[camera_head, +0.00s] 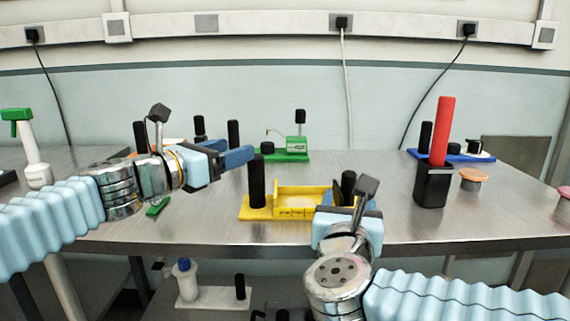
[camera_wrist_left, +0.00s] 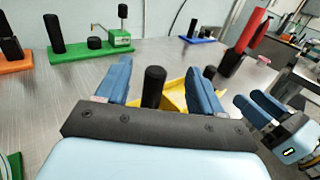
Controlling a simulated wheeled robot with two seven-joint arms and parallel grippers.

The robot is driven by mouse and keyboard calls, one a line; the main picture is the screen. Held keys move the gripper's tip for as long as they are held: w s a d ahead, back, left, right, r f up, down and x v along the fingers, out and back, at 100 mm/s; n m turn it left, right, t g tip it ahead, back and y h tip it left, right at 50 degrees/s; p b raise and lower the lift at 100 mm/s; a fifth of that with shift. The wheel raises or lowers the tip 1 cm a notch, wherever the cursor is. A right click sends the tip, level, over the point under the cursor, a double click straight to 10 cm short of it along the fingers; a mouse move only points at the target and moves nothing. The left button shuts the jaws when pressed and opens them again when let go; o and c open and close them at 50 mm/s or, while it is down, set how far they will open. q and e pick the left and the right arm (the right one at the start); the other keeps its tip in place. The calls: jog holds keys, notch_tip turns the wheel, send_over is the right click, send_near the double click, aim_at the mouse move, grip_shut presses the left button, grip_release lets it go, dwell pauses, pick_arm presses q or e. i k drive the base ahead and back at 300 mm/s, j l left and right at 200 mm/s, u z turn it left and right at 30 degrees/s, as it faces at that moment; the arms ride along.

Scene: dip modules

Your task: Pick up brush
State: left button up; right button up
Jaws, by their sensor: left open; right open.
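A tall red handle (camera_head: 443,130), which looks like the brush, stands upright in a black square holder (camera_head: 432,188) on the right of the table; its lower end is hidden inside. In the left wrist view the red handle (camera_wrist_left: 248,30) rises from the black holder (camera_wrist_left: 230,65) at the upper right. My left gripper (camera_head: 238,157) is open and empty above the table, left of the yellow module and well left of the brush. My right gripper (camera_head: 343,195) is open at the front edge, before the yellow module, left of the holder. Its fingers (camera_wrist_left: 270,106) also show in the left wrist view.
A yellow module (camera_head: 262,212) with black posts lies between the grippers and close to them. A green module (camera_head: 290,156) and a blue module (camera_head: 450,156) stand behind. An orange-topped disc (camera_head: 473,176) is right of the holder. A spray bottle (camera_head: 32,150) stands far left.

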aim_at(446, 105)
jog(key=k+j, duration=0.15)
jog(key=k, duration=0.35)
jog(key=k+j, duration=0.2)
jog(key=k, duration=0.25)
